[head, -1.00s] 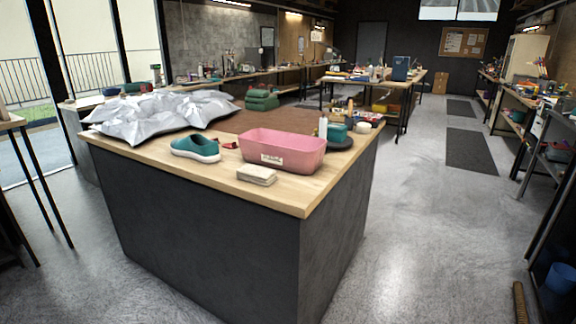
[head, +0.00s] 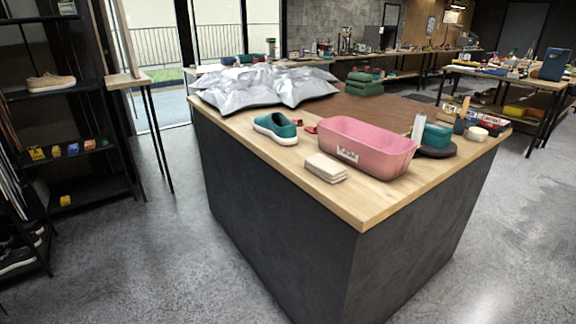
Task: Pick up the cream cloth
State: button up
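The cream cloth (head: 326,168) lies folded in a small flat stack near the front edge of the wooden-topped counter (head: 364,206). It sits in front of the pink tub (head: 368,147), a little to its left, and nothing covers it. A teal sneaker (head: 275,129) with a white sole stands on the counter, behind and to the left of the cloth. My gripper does not show in the head view.
A white bottle (head: 418,128) and a teal container (head: 437,135) stand right of the tub. A dark shelf rack (head: 80,88) is at the left. The grey floor (head: 150,262) left of the counter is clear.

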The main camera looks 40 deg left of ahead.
aim_at(330, 171)
jog(key=u, duration=0.75)
jog(key=i, duration=0.65)
jog(key=u, duration=0.75)
